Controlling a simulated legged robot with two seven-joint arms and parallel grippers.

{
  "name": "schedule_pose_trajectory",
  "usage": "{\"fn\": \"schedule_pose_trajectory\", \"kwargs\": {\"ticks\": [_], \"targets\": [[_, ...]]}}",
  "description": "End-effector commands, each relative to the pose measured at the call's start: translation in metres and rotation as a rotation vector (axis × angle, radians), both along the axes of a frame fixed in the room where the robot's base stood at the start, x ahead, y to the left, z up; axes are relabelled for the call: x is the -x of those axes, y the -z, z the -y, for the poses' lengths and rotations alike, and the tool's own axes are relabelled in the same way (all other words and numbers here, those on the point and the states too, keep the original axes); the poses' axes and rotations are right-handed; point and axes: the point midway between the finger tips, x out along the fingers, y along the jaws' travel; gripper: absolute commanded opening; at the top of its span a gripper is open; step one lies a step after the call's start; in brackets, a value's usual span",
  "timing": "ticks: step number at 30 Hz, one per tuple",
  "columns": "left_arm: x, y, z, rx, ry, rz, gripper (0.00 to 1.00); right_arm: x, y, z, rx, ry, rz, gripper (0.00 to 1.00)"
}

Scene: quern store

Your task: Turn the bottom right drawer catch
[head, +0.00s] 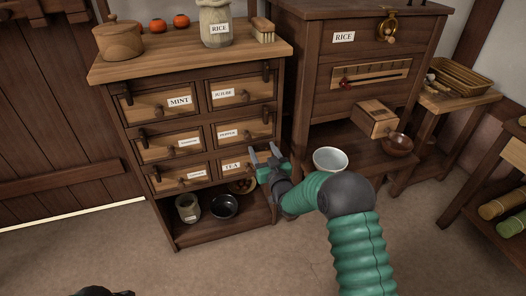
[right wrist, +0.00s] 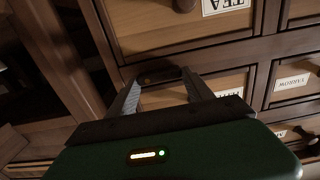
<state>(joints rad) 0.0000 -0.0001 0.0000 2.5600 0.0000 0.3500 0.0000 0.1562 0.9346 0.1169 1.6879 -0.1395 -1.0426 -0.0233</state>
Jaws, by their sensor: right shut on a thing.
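The wooden drawer chest (head: 190,60) stands at the left in the head view. Its bottom right drawer (head: 231,169), labelled TEA, is closed; it also shows upside down in the right wrist view (right wrist: 160,22). My right gripper (head: 264,151) is at the upper right corner of this drawer. In the right wrist view its two fingers (right wrist: 160,82) are on either side of the small dark catch (right wrist: 160,75) on the frame and are shut on it. The catch is mostly hidden in the head view.
A dark bowl (head: 224,206) and a jar (head: 187,208) sit on the chest's bottom shelf. A rice cabinet (head: 345,65) stands to the right. The floor in front is clear.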

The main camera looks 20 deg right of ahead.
Motion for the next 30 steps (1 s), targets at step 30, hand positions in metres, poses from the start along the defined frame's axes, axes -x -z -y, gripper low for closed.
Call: {"fn": "schedule_pose_trajectory", "kwargs": {"ticks": [30], "targets": [[0.000,-0.012,0.000,0.000,0.000,0.000,0.31,0.000,0.010,-0.003,0.544,-0.004,0.018,0.20]]}}
